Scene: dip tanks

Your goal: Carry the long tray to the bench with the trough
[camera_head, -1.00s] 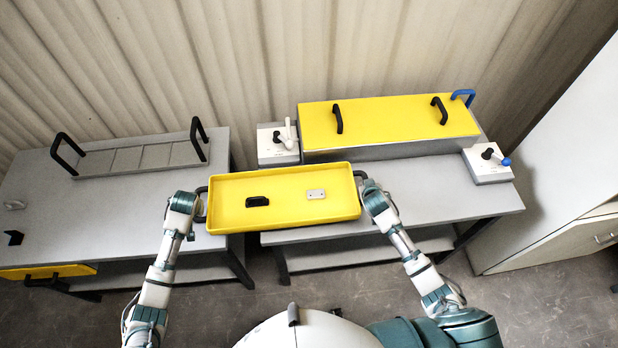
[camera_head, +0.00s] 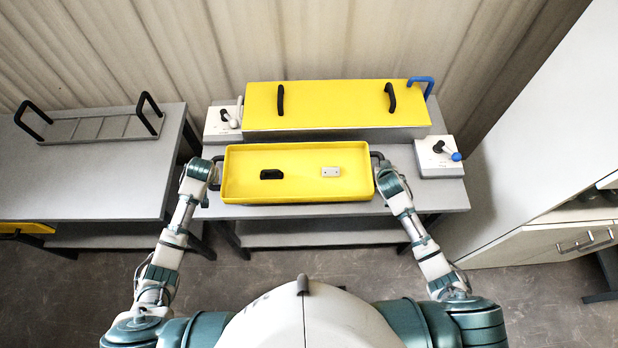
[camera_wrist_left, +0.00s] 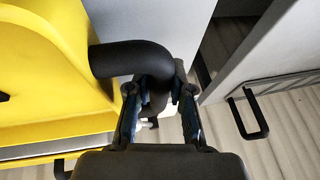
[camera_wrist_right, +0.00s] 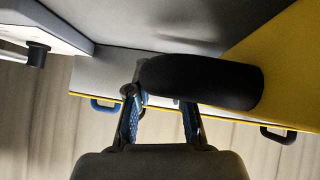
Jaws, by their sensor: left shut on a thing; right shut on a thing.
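The long yellow tray (camera_head: 300,188) is held level between my two grippers, over the front part of the bench with the trough (camera_head: 440,194). A black piece (camera_head: 271,174) and a small pale piece (camera_head: 331,171) lie in it. My left gripper (camera_head: 212,172) is shut on the tray's left black handle, which also shows in the left wrist view (camera_wrist_left: 130,58). My right gripper (camera_head: 383,168) is shut on the right black handle, seen in the right wrist view (camera_wrist_right: 200,80). The trough (camera_head: 340,133) stands behind the tray under a yellow lid (camera_head: 335,103). Whether the tray touches the bench I cannot tell.
Lever boxes stand left (camera_head: 222,124) and right (camera_head: 440,158) of the trough. A blue handle (camera_head: 424,84) is at its right end. Another bench (camera_head: 90,180) with a grey rack (camera_head: 100,128) stands at left, a white cabinet (camera_head: 540,150) at right.

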